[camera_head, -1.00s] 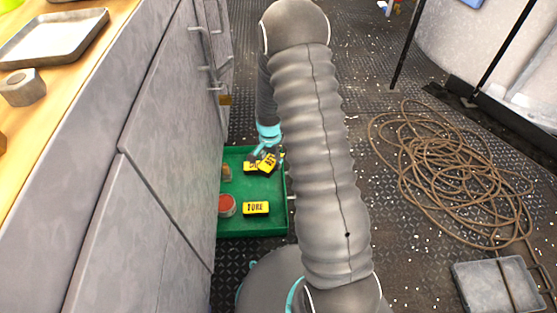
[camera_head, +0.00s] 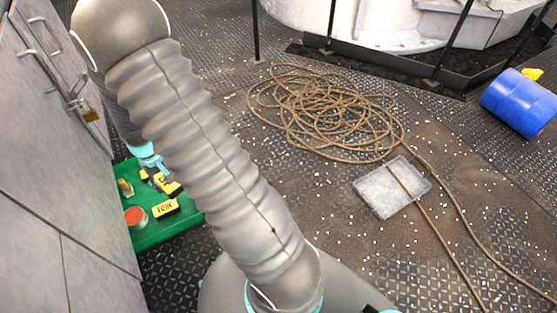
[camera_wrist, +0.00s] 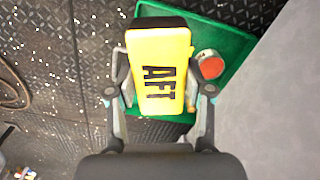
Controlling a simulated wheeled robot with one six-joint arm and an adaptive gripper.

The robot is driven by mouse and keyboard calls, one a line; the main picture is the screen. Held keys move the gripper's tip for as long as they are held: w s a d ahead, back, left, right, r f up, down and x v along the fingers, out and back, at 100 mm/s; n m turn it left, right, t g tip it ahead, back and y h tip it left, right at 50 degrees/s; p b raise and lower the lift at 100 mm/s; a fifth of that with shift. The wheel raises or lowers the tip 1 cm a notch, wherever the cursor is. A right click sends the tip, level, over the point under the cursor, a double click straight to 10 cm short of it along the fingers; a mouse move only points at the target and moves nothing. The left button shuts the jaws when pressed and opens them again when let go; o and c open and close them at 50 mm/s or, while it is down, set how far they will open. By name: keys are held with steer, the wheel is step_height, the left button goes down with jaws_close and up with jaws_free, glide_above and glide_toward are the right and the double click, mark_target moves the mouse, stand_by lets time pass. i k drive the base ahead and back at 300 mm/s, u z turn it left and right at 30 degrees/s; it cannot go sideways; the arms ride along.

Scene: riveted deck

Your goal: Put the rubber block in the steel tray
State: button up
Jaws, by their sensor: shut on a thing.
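My gripper (camera_wrist: 157,62) is shut on a yellow block (camera_wrist: 165,90) with black ends, lettered AFT, in the wrist view. In the head view my gripper (camera_head: 158,168) is small and partly hidden by my arm, low over the green tray (camera_head: 150,238). A yellow block beside the fingers (camera_head: 172,188) appears to be the held one; whether it touches the tray cannot be told.
A red-topped round tin (camera_head: 136,217) and a small brownish item (camera_head: 125,187) are in the green tray. Grey cabinets (camera_head: 50,150) stand close on the left. Coiled rope (camera_head: 325,115), a grey floor plate or shallow tray (camera_head: 392,188) and a blue drum (camera_head: 520,102) are to the right.

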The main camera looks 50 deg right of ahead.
mark_target(379, 196)
steer(key=k, duration=0.6)
steer(key=z, duration=1.8)
steer(key=i, duration=0.2)
steer(key=z, duration=0.1)
